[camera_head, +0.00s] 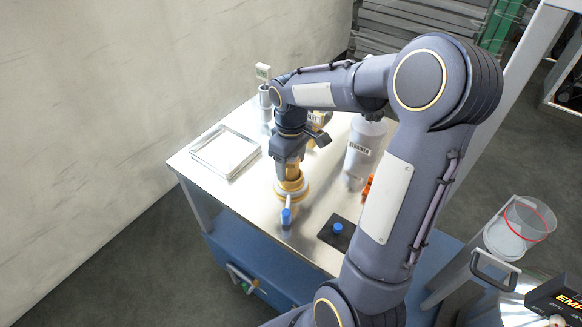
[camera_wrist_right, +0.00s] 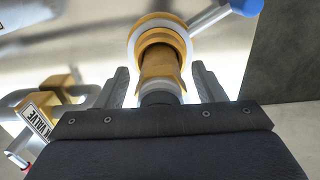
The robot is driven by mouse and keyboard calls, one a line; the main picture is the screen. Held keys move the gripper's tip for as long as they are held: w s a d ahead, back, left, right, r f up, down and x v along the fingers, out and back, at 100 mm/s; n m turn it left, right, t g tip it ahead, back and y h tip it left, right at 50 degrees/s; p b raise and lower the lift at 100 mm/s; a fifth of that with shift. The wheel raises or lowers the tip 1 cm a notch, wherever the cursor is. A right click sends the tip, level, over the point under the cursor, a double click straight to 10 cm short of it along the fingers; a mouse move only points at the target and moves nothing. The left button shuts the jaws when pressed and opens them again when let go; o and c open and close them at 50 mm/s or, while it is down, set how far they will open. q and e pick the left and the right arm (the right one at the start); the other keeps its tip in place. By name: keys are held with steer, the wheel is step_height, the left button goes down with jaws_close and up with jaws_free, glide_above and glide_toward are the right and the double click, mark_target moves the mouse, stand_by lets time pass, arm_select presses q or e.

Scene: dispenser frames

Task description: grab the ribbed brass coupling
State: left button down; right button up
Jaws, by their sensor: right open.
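A brass coupling (camera_head: 291,186), round and stepped with a paler ring, stands on the steel table top directly below my right gripper (camera_head: 289,163). In the right wrist view the brass coupling (camera_wrist_right: 158,62) shows between the two fingers of my right gripper (camera_wrist_right: 162,84). The fingers are spread, with a visible gap on each side of the brass. A metal lever with a blue tip (camera_head: 286,217) sticks out from beside the coupling toward the front. The ribs are too small to make out. My left gripper is not in view.
A shallow tray (camera_head: 197,165) lies at the left. A grey labelled bottle (camera_head: 361,155) stands right of the coupling, with a black pad (camera_head: 334,240) bearing a blue knob in front. A labelled brass clamp-like valve (camera_wrist_right: 30,102) is near the left finger. Clear steel separates tray and coupling.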

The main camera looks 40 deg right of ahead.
steer(key=shift+f, duration=0.1)
steer(key=shift+c, duration=0.2)
jaws_close()
